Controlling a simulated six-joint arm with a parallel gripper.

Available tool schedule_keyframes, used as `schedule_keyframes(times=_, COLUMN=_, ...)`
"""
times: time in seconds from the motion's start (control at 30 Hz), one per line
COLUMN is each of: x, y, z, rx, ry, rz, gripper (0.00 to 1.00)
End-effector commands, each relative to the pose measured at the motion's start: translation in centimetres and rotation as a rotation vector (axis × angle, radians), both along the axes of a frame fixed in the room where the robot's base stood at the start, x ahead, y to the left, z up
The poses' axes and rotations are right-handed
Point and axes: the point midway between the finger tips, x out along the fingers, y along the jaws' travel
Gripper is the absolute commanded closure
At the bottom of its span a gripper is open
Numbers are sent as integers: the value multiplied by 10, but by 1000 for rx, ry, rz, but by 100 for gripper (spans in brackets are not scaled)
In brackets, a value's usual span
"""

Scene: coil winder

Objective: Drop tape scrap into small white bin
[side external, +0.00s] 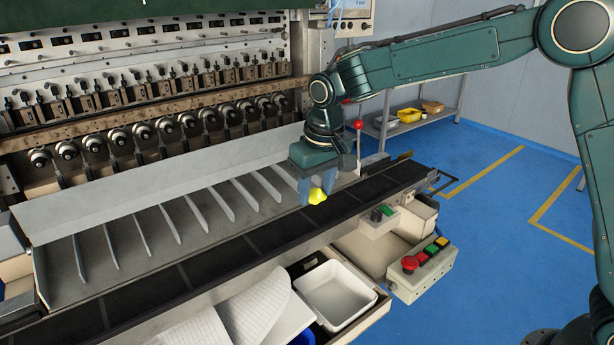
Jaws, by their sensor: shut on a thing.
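My gripper (311,194) hangs over the dark belt at the right end of the slotted tray, pointing down. It is shut on a small yellow tape scrap (318,196), which shows at the fingertips. The small white bin (335,294) sits in an open drawer below the front edge of the machine. It looks empty. My gripper is above and behind the bin, a little to its left in the picture.
A control box (421,272) with red, green and yellow buttons stands right of the bin. White sheets (254,302) lie left of it. The dark belt (225,262) runs along the machine's front. A lever with a red knob (359,125) stands close behind my gripper.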

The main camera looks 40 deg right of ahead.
Motion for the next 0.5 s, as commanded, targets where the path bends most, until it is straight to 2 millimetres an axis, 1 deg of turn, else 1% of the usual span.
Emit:
schedule_keyframes(times=0.17, x=-6, y=-2, z=-10, rx=-1, ry=2, rz=0, gripper=67)
schedule_keyframes(times=0.27, x=-13, y=-3, z=-20, rx=-2, ry=3, rz=0, gripper=67)
schedule_keyframes(times=0.5, x=-38, y=-9, z=-53, rx=-3, ry=3, rz=1, gripper=67)
